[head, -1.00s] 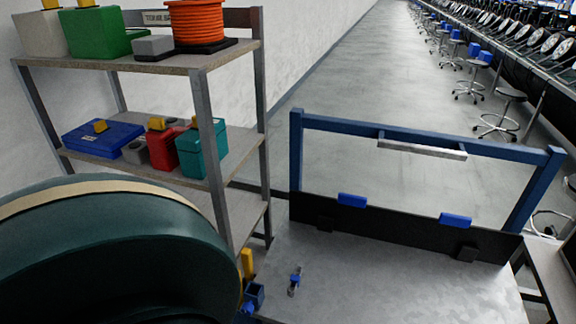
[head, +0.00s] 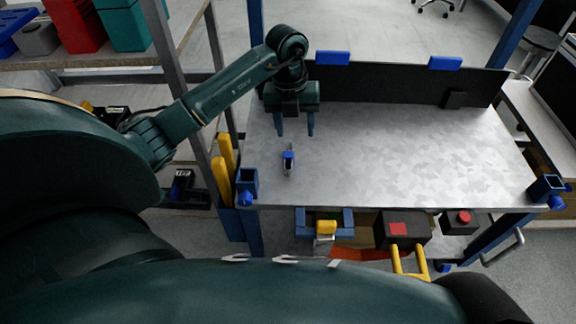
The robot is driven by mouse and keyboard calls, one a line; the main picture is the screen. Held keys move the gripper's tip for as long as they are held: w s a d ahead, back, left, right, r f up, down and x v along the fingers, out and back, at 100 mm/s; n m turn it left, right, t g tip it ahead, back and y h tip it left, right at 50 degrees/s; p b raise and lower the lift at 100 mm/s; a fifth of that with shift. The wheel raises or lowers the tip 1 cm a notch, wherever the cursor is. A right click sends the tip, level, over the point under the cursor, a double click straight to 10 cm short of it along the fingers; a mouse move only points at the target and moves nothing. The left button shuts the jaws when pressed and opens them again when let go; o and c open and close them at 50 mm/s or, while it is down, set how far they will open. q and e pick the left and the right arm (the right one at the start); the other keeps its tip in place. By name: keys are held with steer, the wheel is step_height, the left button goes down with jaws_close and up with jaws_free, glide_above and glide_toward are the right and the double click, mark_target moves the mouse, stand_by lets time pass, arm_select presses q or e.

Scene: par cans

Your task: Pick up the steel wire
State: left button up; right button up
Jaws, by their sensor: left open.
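A small grey piece with a blue band (head: 288,158) lies on the metal tabletop near its left end. It is the only loose thing on the tabletop; it may be the steel wire, but it is too small to tell. My left gripper (head: 296,131) is open and empty, fingers pointing down, just behind and slightly right of this piece, apart from it. My right gripper is not in view.
The worktable (head: 420,165) is otherwise clear, with a dark back panel (head: 390,88) bearing blue blocks. A shelf rack post (head: 175,70) stands left, close to my left arm. Yellow-handled tools (head: 222,178) hang at the table's left side.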

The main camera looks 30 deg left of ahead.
arm_select(q)
steer(key=a+y, duration=0.1)
steer(key=a, duration=0.2)
steer(key=b, duration=0.1)
glide_above(289, 154)
steer(key=shift+n, duration=0.4)
steer(key=f, duration=0.6)
steer(key=shift+s+a+f, duration=0.15)
steer(key=shift+s+f, duration=0.05)
steer(key=shift+s, duration=0.05)
steer(key=f, duration=0.1)
steer(key=f+b, duration=0.1)
steer(key=f, duration=0.3)
steer(key=shift+w+f, duration=0.25)
steer(key=shift+f, duration=0.25)
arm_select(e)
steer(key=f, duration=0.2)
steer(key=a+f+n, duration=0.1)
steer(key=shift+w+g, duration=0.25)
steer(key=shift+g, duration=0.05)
arm_select(q)
steer(key=c, duration=1.1)
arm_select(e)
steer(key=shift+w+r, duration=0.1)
